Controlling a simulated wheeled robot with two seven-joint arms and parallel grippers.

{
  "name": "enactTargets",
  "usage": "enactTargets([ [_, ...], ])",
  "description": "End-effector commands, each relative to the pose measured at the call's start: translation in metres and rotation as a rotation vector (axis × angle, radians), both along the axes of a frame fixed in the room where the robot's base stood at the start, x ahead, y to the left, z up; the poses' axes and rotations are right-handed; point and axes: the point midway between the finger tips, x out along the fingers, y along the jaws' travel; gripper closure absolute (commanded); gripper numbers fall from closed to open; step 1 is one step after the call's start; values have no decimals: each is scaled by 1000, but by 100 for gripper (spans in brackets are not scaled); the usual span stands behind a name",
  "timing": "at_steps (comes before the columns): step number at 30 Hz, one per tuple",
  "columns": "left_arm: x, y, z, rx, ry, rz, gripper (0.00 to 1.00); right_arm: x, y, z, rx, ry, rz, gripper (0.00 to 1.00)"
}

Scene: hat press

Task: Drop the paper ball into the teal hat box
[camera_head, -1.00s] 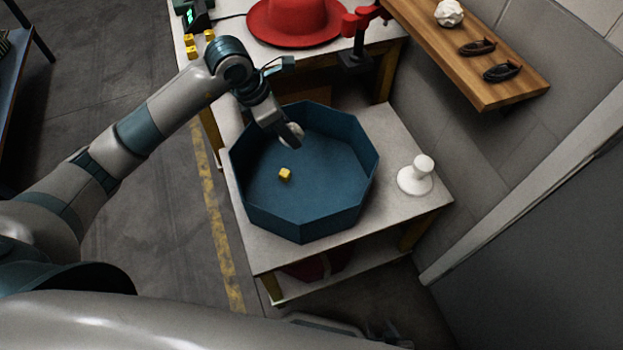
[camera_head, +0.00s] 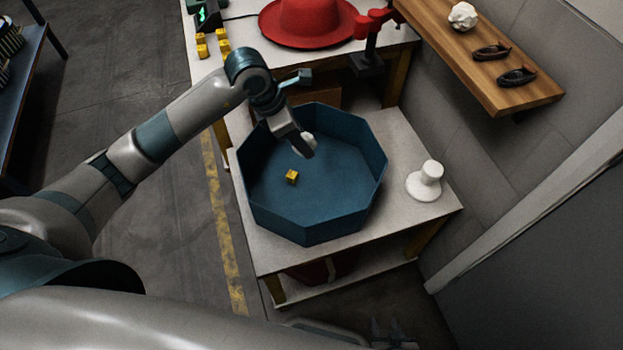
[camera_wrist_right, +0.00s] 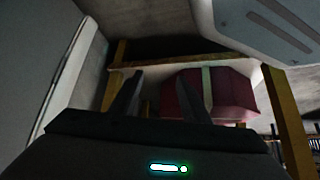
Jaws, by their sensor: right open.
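The teal hat box (camera_head: 309,226) is an open octagonal tray on a low table, with a small yellow cube (camera_head: 292,177) on its floor. My left gripper (camera_head: 303,145) reaches over the far left part of the box. A white rounded thing, apparently the paper ball (camera_head: 310,141), is at its jaws, partly hidden by them. A white crumpled ball (camera_head: 463,16) also lies on the wooden shelf. My right gripper (camera_head: 386,330) is low at the bottom of the head view. In the right wrist view its two fingers (camera_wrist_right: 165,98) are apart with nothing between them.
A white knobbed stand (camera_head: 425,182) is right of the box. A red hat (camera_head: 307,22) and yellow cubes (camera_head: 202,47) are on the table behind. The shelf (camera_head: 510,98) juts from the right wall. A maroon box (camera_wrist_right: 232,95) is under the table.

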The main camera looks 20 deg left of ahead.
Motion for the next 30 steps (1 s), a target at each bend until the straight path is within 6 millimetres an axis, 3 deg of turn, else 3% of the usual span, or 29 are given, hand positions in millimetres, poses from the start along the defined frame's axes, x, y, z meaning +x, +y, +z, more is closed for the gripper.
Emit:
enactTargets([
  [2,-1,0,-13,-1,3,1,77,-1,5,-4,3,17,-3,57],
  [9,0,0,-33,-1,1,1,77,-11,-8,-17,-24,101,-13,57],
  [24,0,0,-40,0,0,1,77,-13,-14,-20,-36,134,-17,57],
  [25,0,0,-40,0,0,1,50,-13,-14,-20,-36,134,-17,57],
  [27,0,0,-40,0,0,1,35,-13,-14,-20,-36,134,-17,57],
  [30,0,0,-40,0,0,1,35,-13,-13,-20,-36,134,-17,57],
])
